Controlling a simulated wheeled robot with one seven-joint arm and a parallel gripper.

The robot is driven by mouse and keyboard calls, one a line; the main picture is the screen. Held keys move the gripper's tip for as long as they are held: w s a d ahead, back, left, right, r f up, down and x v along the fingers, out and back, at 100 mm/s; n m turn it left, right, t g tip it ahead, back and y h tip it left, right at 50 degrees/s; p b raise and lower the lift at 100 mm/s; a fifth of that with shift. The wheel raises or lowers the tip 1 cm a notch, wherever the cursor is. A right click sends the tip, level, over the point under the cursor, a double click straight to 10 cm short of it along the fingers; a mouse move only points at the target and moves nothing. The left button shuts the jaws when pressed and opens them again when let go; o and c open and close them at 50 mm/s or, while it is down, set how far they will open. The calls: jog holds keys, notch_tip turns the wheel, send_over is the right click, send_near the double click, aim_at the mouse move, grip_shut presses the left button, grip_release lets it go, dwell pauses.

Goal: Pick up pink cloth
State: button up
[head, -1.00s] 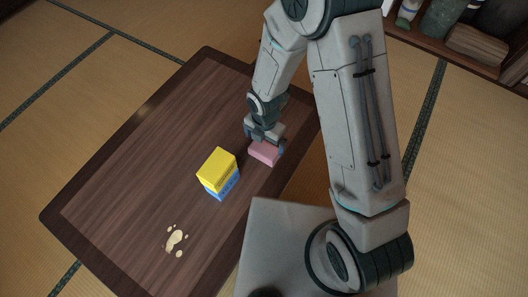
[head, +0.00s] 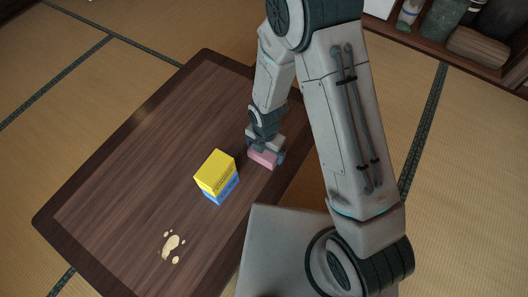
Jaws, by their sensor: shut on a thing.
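The pink cloth (head: 262,159) is a small folded block near the right side of the low wooden table (head: 130,150). My gripper (head: 265,153) is shut on it from above, with a finger at each end of it. The gripper hides the cloth's upper part. I cannot tell whether the cloth touches the table or is just above it.
A yellow and blue box (head: 217,177) stands on the table to the left of the cloth. A pale spill (head: 172,246) lies near the table's front. A shelf (head: 470,50) with jars is at the upper right. The table's far left part is clear.

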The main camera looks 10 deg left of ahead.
jog(key=shift+r, duration=0.5)
notch_tip(320, 180, up, 4)
jog(key=p, duration=0.2)
jog(key=shift+p, duration=0.35)
jog(key=w+d+r+p, duration=0.2)
jog(key=d+r, duration=0.1)
jog(key=d, duration=0.2)
jog(key=w+d+r+p, duration=0.2)
jog(key=w+d+r, duration=0.1)
jog(key=d, duration=0.2)
jog(key=shift+d, duration=0.3)
